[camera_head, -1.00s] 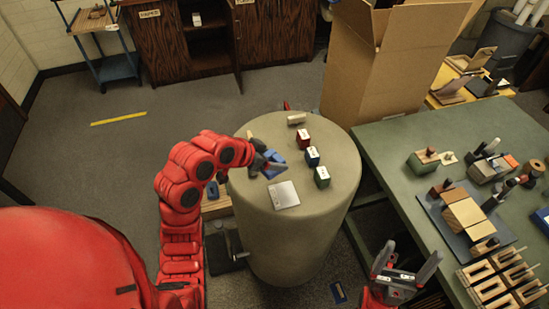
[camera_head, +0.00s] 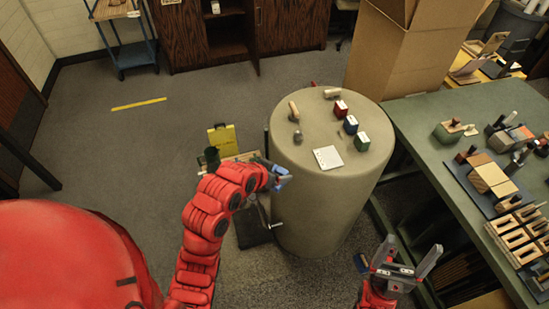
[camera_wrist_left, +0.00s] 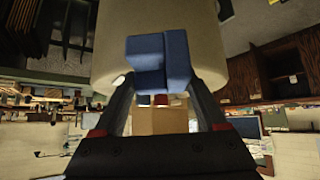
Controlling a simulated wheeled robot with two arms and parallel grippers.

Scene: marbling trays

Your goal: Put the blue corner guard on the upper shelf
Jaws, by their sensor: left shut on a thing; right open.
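The blue corner guard (camera_wrist_left: 160,62) is an L-shaped block between the fingertips of my left gripper (camera_wrist_left: 160,92) in the left wrist view. In the head view my left gripper (camera_head: 276,176) is shut on the guard (camera_head: 281,182), in the air at the left side of a round grey-beige drum table. Part of the guard is hidden by the fingers. My right gripper (camera_head: 405,265) is open and empty at the lower right, beside the green table. At the back, an open dark cabinet (camera_head: 190,40) and a blue trolley (camera_head: 130,55) with a wooden top show shelves.
The drum table (camera_head: 325,195) holds red, blue and green blocks, a white card and handled tools. A green table (camera_head: 420,125) with wooden racks stands right, a large cardboard box (camera_head: 395,60) behind. A yellow case (camera_head: 222,138) stands left of the drum.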

